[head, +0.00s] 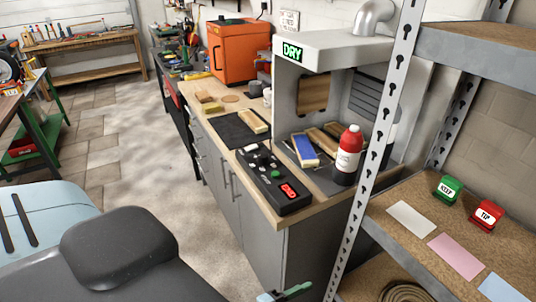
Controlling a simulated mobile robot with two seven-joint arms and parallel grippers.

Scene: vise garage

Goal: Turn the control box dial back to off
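The control box (297,205) is a long black box on the wooden counter, in front of the grey booth with the green-lit DRY sign. Its top carries small knobs and buttons, among them a pale knob at the far end and a green button (275,173). A red lit display (289,190) glows at the near end; its characters are too small to read surely. Which knob is the dial, and where it points, I cannot tell.
The booth (310,48) holds a red bottle (348,153) and several wood-backed blocks. A dark mat (231,131) and an orange box (233,50) are farther along the counter (275,219). A metal shelf post (371,160) stands close on the right. The floor left of the counter is clear.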

